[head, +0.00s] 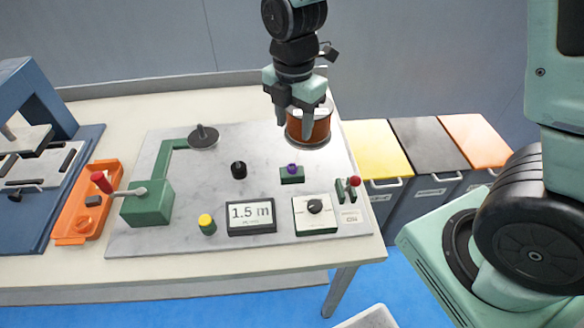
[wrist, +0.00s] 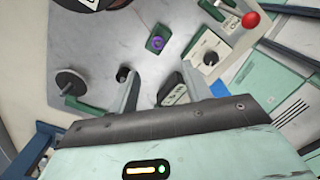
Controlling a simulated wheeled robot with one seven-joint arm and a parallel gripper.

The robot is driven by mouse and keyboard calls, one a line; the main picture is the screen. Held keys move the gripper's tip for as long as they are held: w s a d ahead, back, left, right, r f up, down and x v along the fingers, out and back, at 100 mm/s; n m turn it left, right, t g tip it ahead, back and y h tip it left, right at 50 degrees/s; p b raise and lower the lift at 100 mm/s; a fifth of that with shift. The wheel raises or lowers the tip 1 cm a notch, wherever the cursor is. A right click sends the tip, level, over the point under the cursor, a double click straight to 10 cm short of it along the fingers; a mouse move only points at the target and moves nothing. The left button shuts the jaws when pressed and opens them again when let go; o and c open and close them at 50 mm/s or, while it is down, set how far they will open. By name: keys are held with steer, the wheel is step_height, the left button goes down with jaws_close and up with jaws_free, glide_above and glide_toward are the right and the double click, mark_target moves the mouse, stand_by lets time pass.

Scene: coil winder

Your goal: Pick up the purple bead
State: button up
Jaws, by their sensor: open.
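The purple bead (head: 292,168) sits on a small green block (head: 292,179) on the pale marble board. In the wrist view the bead (wrist: 157,43) shows as a purple ring with a dark centre, on the same green block, beyond my fingertips. My gripper (head: 294,121) is open and empty, raised above the back of the board, in front of the copper wire spool in the head view. In the wrist view its two fingers (wrist: 161,82) are spread apart, and the bead is clear of both.
The copper spool (head: 312,122) stands behind the bead. A black knob (head: 239,170) is left of it, a dial box (head: 314,214) and red-knobbed lever (head: 354,182) at front right. A display (head: 250,214) reads 1.5 m.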

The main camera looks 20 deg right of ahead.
glide_above(292, 167)
step_height(292, 167, down, 7)
steer(key=shift+s+d+f, duration=0.1)
steer(key=shift+s+f, duration=0.05)
steer(key=shift+f, duration=0.05)
steer(key=shift+w+f+p, duration=0.2)
steer(key=shift+f+p, duration=0.45)
steer(key=shift+f, duration=1.9)
steer(key=c, duration=1)
